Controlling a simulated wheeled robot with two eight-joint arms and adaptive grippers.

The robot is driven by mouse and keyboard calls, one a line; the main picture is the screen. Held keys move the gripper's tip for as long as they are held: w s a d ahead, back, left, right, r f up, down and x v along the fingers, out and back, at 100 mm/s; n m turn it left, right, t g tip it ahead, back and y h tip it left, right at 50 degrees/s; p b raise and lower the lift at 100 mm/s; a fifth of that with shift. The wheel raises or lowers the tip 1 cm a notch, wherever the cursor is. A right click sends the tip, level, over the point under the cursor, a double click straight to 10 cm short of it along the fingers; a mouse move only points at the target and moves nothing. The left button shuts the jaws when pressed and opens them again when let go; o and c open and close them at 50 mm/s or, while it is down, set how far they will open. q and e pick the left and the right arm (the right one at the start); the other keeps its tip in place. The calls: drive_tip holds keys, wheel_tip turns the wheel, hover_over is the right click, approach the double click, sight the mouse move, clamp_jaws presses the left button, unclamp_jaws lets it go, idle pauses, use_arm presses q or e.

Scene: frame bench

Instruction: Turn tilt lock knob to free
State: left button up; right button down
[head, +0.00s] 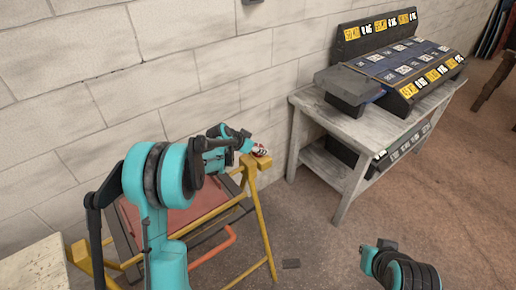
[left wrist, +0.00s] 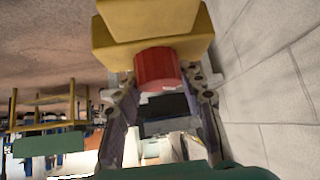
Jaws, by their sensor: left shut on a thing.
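A red round knob (left wrist: 158,70) sticks out of a yellow block (left wrist: 150,30) at the top corner of the yellow frame (head: 262,225). In the head view only a small red and white bit of the knob (head: 261,150) shows beside my gripper. My left gripper (head: 248,146) is at that corner, its two fingers on either side of the knob and shut on it. The fingers also show in the left wrist view (left wrist: 160,88). I cannot make out a mark on the knob that tells its turn. Part of my right arm (head: 390,265) shows low at the right, away from the frame; its fingers are unclear.
A grey table (head: 350,125) with dark bins and yellow labels stands to the right of the frame. A pale block wall (head: 100,100) runs close behind the frame. The floor between frame and table is mostly clear.

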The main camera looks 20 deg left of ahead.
use_arm(q)
drive_tip(key=n+y, duration=0.2)
drive_tip(key=n, duration=0.1)
drive_tip(key=n+t+y, duration=0.1)
drive_tip(key=n+y, duration=0.2)
drive_tip(key=n, duration=0.1)
drive_tip(key=shift+d, duration=0.15)
drive_tip(key=n+g+y, duration=0.1)
drive_tip(key=n+y, duration=0.1)
drive_tip(key=n, duration=0.1)
drive_tip(key=n+y, duration=0.3)
drive_tip(key=shift+n+g, duration=0.3)
drive_tip(key=shift+g, duration=0.1)
drive_tip(key=n+g+y, duration=0.1)
drive_tip(key=n, duration=0.1)
drive_tip(key=n+g+y+p, duration=0.1)
drive_tip(key=n+g, duration=0.1)
drive_tip(key=n, duration=0.1)
drive_tip(key=shift+n+y, duration=0.3)
drive_tip(key=n+g+p, duration=0.1)
drive_tip(key=n+g, duration=0.4)
drive_tip(key=shift+n+y+p, duration=0.4)
drive_tip(key=shift+f, duration=0.1)
drive_tip(key=o, duration=1.2)
